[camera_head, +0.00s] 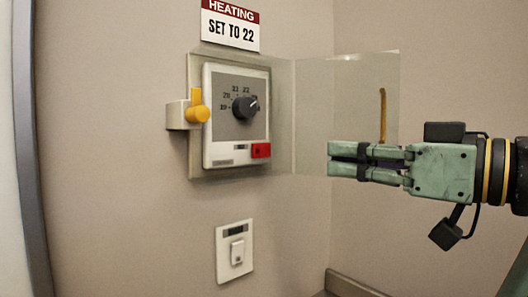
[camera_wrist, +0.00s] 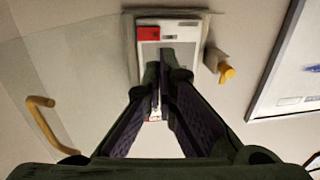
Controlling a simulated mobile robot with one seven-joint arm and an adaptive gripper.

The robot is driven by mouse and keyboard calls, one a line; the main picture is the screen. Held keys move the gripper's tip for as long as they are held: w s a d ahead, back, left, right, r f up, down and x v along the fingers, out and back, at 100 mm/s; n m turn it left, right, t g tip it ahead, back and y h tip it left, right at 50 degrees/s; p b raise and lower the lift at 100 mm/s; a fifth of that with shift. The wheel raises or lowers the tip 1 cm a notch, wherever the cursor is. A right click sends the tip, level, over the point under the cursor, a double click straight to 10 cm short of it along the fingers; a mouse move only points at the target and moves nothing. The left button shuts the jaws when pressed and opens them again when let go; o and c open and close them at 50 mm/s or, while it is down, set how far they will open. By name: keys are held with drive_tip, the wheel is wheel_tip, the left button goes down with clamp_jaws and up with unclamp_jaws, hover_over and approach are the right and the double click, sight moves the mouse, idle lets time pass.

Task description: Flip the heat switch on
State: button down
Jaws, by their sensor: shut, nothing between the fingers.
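A white thermostat (camera_head: 213,135) with a grey face and a black dial (camera_head: 245,107) is on the wall. A red switch (camera_head: 261,150) sits at its lower right corner, and it also shows in the wrist view (camera_wrist: 148,33). The thermostat's clear cover (camera_head: 345,85) is swung open to the right, with a yellow handle (camera_head: 383,115). A white wall switch (camera_head: 236,252) is mounted below. I cannot tell the position of either switch. My gripper (camera_head: 332,160) is shut and empty, right of the thermostat, apart from it. In the wrist view the fingers hide part of the thermostat.
A yellow latch (camera_head: 198,113) sticks out at the left of the thermostat, also in the wrist view (camera_wrist: 226,72). A sign (camera_head: 230,25) reading "HEATING SET TO 22" is above. The open cover stands close to my gripper. The wall around the lower switch is clear.

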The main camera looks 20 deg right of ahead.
sight(255, 151)
drive_tip(key=p+x, duration=0.4)
drive_tip(key=x, duration=0.9)
drive_tip(key=shift+w+a+r+p, duration=0.1)
drive_tip(key=shift+p, duration=0.2)
drive_tip(key=shift+w+a, duration=0.15)
drive_tip(key=shift+w, duration=0.25)
